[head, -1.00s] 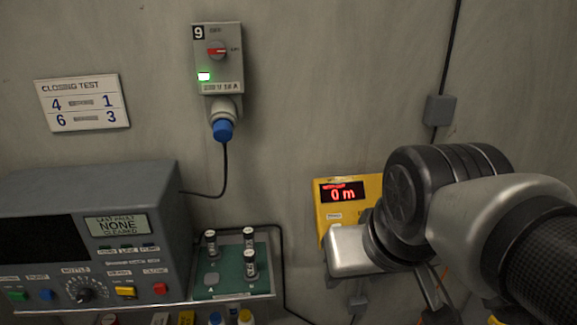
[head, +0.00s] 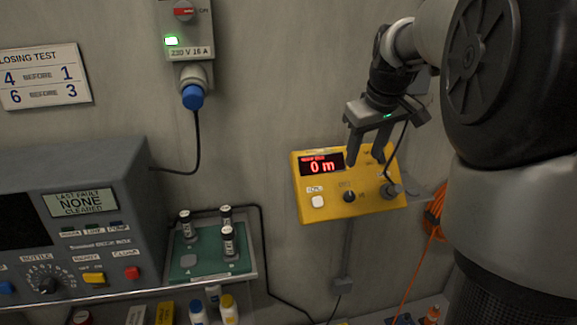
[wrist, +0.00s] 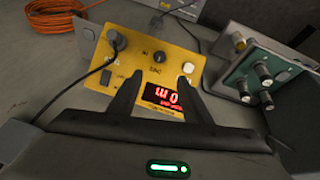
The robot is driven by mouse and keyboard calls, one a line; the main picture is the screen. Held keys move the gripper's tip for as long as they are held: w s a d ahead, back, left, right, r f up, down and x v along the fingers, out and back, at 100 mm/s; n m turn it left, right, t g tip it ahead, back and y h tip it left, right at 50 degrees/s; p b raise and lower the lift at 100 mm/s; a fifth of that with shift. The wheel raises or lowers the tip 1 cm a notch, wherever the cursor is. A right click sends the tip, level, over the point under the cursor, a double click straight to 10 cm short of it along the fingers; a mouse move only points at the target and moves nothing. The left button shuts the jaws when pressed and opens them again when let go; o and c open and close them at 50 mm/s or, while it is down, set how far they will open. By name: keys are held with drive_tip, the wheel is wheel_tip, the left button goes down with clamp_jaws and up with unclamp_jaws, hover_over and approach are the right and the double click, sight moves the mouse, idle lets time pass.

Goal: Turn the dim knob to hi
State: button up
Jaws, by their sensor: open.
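The yellow box (head: 300,208) on the wall has a red display reading "0 m". A small dark knob (head: 349,196) sits low on its face, with small labels beside it that are too blurred to read surely. The knob also shows in the wrist view (wrist: 158,57), where the box is upside down. My gripper (head: 366,166) is open and empty in front of the box's upper part, fingers pointing down. In the wrist view, my fingertips (wrist: 162,73) are apart, with the knob beyond the gap. They appear not to touch it. I cannot tell the knob's setting.
A grey plug with a cable (head: 391,190) is on the box's right, near my gripper. A white button (head: 317,201) is left of the knob. A green tray with several vials (head: 205,255) and a grey console (head: 90,180) stand left. An orange coil (head: 434,212) hangs right.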

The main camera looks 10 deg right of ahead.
sight(350, 195)
drive_tip(key=x, duration=1.7)
drive_tip(key=shift+f+b, duration=0.1)
drive_tip(key=shift+b, duration=0.3)
drive_tip(key=c, duration=1.1)
